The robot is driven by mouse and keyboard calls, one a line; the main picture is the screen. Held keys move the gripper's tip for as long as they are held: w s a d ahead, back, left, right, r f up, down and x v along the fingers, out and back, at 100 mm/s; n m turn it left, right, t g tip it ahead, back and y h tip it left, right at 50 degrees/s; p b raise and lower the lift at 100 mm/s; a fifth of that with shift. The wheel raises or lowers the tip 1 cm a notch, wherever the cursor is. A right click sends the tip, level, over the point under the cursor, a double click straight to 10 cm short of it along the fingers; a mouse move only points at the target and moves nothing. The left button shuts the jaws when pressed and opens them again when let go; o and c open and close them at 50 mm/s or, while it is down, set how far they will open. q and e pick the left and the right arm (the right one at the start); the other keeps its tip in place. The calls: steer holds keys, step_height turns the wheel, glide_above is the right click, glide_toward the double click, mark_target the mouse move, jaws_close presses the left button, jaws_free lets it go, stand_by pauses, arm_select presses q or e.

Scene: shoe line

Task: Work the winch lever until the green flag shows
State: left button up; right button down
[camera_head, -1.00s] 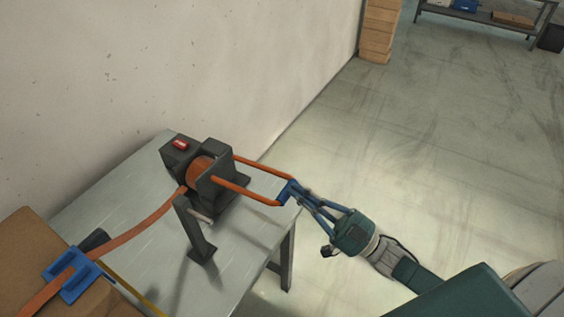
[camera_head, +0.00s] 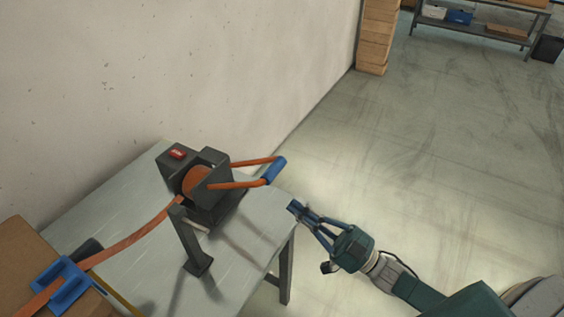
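The winch (camera_head: 207,210) is a dark housing with an orange drum, standing on a grey metal table. Its lever (camera_head: 238,184) is an orange U-shaped frame with a blue grip (camera_head: 273,171) at its end, pointing right. A small red flag (camera_head: 177,154) shows on top of the housing; no green is visible there. An orange strap (camera_head: 135,237) runs from the drum to the lower left. My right gripper (camera_head: 297,209) is just below and right of the blue grip, apart from it and empty. Its fingertips look close together, but their gap is unclear. My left gripper is out of view.
The table (camera_head: 110,215) stands against a pale wall. A cardboard box (camera_head: 28,245) with a blue strap guide (camera_head: 66,284) is at lower left. Stacked wooden boxes (camera_head: 377,38) and a shelf (camera_head: 470,28) are far back. The floor at right is clear.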

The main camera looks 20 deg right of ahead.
stand_by(0.7)
step_height(320, 180, up, 5)
steer(key=p, duration=0.4)
arm_select(q)
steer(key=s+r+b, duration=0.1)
steer(key=b, duration=0.1)
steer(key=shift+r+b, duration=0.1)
steer(key=shift+b, duration=0.25)
arm_select(e)
steer(key=r+v, duration=0.1)
steer(key=v, duration=0.8)
steer(key=shift+s+d, duration=0.25)
steer(key=shift+s, duration=0.1)
steer(key=shift+f, duration=0.1)
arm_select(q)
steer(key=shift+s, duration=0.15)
